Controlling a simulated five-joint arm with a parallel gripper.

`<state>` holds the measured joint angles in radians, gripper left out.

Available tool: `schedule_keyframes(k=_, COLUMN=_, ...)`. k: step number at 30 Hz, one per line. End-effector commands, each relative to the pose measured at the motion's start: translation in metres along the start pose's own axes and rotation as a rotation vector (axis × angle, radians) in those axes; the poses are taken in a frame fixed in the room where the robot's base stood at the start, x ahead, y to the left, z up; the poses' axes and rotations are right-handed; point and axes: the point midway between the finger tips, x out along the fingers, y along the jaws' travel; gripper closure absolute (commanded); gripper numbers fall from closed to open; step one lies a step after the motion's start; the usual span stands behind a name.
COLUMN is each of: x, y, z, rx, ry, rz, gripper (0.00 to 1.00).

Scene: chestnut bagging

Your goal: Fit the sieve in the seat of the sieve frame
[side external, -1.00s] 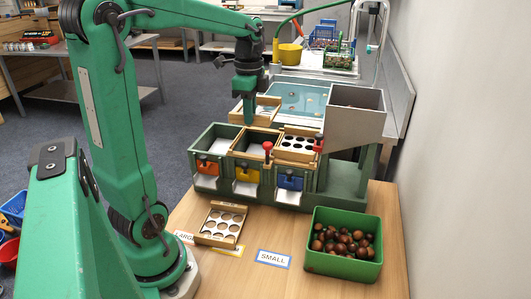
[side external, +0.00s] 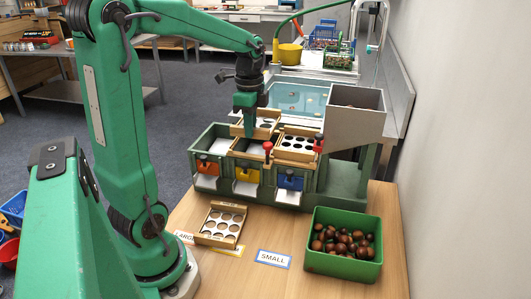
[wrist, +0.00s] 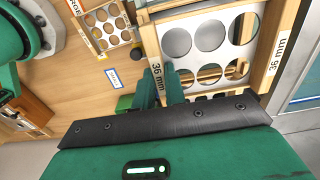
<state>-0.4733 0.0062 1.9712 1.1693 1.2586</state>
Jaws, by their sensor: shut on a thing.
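My gripper (side external: 249,128) is shut on a wooden-framed sieve (side external: 266,124) and holds it over the back of the green sieve frame (side external: 327,186). In the wrist view, the green fingers (wrist: 165,85) grip the side bar of this sieve (wrist: 207,38), which is marked "36 mm" and has a plate with large round holes. A second sieve (side external: 298,144) sits at the right of the frame's top. The middle opening (side external: 251,147) of the frame shows no sieve over it. I cannot tell whether the held sieve touches the frame; the gripper hides part of it.
A third sieve (side external: 221,222) lies on the wooden table (side external: 335,287) near paper labels. A green box of chestnuts (side external: 343,268) stands at front right. A grey hopper (side external: 353,118) rises right of the frame.

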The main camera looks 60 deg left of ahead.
Motion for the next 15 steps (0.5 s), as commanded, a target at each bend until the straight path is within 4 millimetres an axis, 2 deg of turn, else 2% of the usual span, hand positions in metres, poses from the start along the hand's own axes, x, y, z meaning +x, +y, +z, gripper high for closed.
schedule_keyframes(k=15, x=0.03, y=0.0, z=0.0, rx=0.0, ry=0.0, rz=0.0, gripper=1.0)
